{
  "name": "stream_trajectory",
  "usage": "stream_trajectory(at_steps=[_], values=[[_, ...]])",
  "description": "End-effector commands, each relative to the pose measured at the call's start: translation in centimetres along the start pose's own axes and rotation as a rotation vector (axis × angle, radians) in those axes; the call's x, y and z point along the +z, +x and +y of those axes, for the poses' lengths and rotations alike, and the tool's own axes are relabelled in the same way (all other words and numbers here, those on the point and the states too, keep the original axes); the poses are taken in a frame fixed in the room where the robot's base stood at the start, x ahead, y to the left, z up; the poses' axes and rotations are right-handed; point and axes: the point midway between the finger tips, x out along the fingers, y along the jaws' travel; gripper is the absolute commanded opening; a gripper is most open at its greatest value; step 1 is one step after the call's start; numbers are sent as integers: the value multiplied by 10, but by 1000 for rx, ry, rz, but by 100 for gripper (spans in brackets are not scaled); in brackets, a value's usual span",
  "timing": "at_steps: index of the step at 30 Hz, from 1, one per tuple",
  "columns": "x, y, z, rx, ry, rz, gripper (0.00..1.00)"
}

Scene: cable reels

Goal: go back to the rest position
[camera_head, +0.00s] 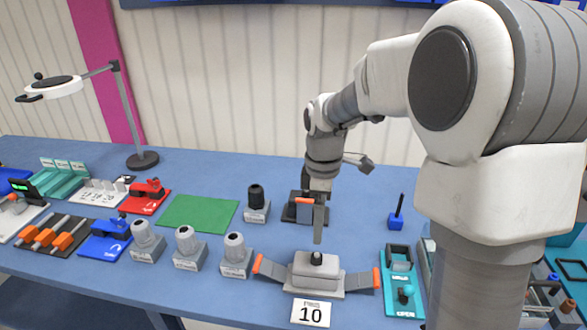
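My arm reaches in from the right, and my gripper (318,238) points down above the middle of the blue table (345,185). A grey finger shows in front of a dark stand with an orange-topped part (303,211). The fingers overlap in this view, so I cannot tell how far apart they are. No held object is visible. Just below and in front of the fingertips is a grey block with a black knob and orange-ended side arms (316,273).
A white card reading 10 (311,313) is at the front edge. Several grey reel stands (187,249) stand left of it, near a green mat (198,213). A lamp (125,115) rises at the back left. A teal tray (403,288) lies to the right.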

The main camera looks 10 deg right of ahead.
Motion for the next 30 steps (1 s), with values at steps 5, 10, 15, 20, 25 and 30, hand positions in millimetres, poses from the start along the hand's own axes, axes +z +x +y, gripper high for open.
stream_trajectory(at_steps=[5,10,15,20,25,30], values=[[3,-15,-11,34,69,0,100],[13,-48,-40,113,262,16,100],[25,-76,-76,195,487,65,100],[37,-93,-111,255,695,137,100],[48,-103,-147,298,915,240,100],[58,-104,-176,314,1099,345,100]])
